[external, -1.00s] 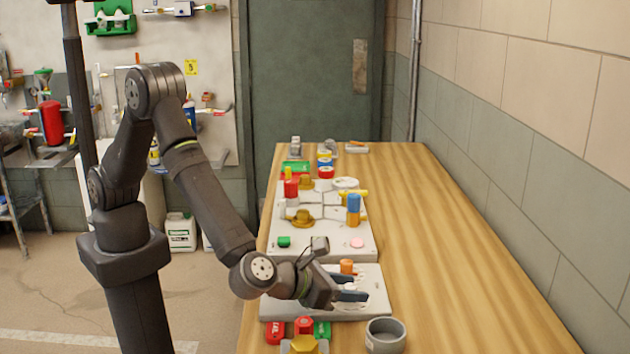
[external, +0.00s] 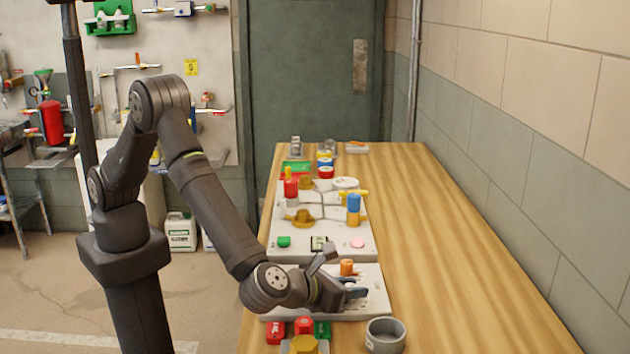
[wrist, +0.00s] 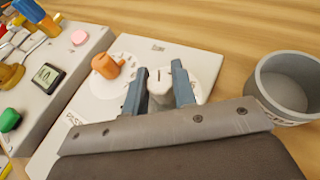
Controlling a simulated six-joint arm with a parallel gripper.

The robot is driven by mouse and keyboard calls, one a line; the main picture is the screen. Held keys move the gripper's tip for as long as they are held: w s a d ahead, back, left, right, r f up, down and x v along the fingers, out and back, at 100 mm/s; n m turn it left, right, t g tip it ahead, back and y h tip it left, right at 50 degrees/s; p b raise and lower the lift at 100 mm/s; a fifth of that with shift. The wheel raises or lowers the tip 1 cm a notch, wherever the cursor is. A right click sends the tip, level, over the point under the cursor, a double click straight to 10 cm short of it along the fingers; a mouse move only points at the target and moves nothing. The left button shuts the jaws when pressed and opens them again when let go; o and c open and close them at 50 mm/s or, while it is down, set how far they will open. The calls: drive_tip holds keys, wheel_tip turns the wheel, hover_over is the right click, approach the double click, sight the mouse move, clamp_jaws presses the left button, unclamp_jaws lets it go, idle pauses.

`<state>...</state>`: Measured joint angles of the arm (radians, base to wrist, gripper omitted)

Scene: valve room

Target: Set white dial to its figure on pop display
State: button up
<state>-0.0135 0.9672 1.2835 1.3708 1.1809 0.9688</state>
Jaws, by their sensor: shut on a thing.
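The white dial (wrist: 160,80) stands on a white plate (wrist: 60,150) between my gripper's blue-grey fingers. My gripper (wrist: 158,88) is shut on the white dial, and the fingers hide its sides. A dark mark shows on the dial's top. In the external view my gripper (external: 355,290) is low over the plate (external: 372,305), and the dial is mostly hidden. The small display (wrist: 47,77) has a dark frame and a pale screen; it also shows in the external view (external: 319,243). Its figure is too small to read.
An orange knob (wrist: 106,67) stands on the same plate, close to my fingers. A grey round cup (wrist: 288,85) is at the right. A green button (wrist: 9,120) and pink button (wrist: 80,37) sit on the neighbouring panel. The table's right side (external: 460,260) is clear.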

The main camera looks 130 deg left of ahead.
drive_tip(key=shift+n+g, duration=1)
drive_tip(key=shift+g, duration=0.2)
drive_tip(key=o, duration=1)
wheel_tip(320, 180, up, 4)
drive_tip(key=shift+r, duration=0.25)
drive_tip(key=s+d+r, duration=0.1)
drive_tip(key=d+r, duration=0.1)
drive_tip(key=d, duration=0.1)
drive_tip(key=s+d+r, duration=0.1)
drive_tip(key=d+r, duration=0.1)
drive_tip(key=d, duration=0.2)
drive_tip(key=s+d+r, duration=0.1)
drive_tip(key=d+r, duration=0.1)
drive_tip(key=d, duration=0.2)
drive_tip(key=shift+d+r, duration=0.2)
drive_tip(key=shift+r, duration=0.1)
